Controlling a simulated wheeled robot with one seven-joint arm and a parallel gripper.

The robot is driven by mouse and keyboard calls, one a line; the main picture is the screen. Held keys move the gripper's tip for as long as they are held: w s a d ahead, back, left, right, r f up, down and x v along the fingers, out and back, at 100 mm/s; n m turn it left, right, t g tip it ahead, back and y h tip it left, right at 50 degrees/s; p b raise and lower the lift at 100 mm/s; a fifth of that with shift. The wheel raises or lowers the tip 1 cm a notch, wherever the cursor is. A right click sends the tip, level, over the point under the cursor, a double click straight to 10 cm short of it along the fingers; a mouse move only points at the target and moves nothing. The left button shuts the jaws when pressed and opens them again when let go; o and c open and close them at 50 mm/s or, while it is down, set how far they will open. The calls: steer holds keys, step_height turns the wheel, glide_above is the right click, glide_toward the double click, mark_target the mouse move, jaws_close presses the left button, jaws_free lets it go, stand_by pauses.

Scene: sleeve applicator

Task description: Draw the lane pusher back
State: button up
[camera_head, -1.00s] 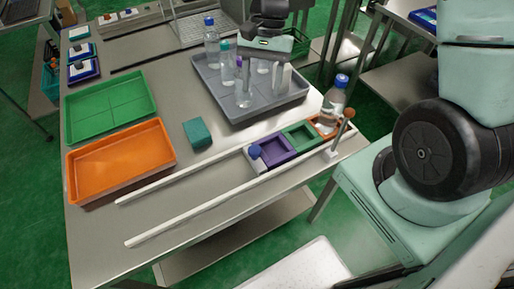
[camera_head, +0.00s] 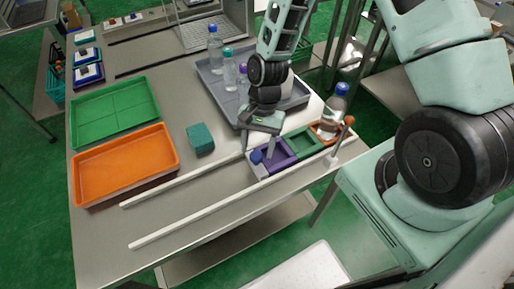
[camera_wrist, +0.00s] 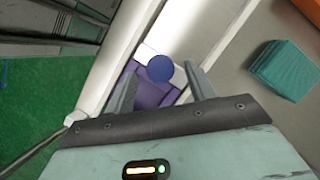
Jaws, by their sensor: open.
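The lane pusher is a white block (camera_head: 259,170) with a blue ball knob (camera_head: 257,157), at the left end of a row of carriers between two white rails. My gripper (camera_head: 259,147) is over the pusher and the purple carrier (camera_head: 281,155), pointing down, open and empty. In the wrist view the blue knob (camera_wrist: 160,68) shows between the spread fingers, with the purple carrier (camera_wrist: 150,92) behind it. Whether the fingers are level with the knob or above it, I cannot tell.
A green carrier (camera_head: 303,144) and a bottle (camera_head: 334,112) in an orange carrier stand right of the purple one. The rails (camera_head: 192,214) run left over free lane. A teal block (camera_head: 200,138), orange tray (camera_head: 125,165), green tray (camera_head: 115,107) and grey bottle tray (camera_head: 215,80) surround it.

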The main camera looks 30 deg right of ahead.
steer(key=shift+x, duration=0.8)
steer(key=shift+c, duration=0.3)
jaws_close()
steer(key=a+b, duration=0.1)
steer(key=a, duration=3.5)
steer(key=shift+s+a+r+b, duration=0.1)
steer(key=shift+a+b, duration=0.2)
steer(key=shift+b, duration=0.1)
steer(key=shift+o, duration=0.3)
jaws_free()
steer(key=shift+a, duration=0.1)
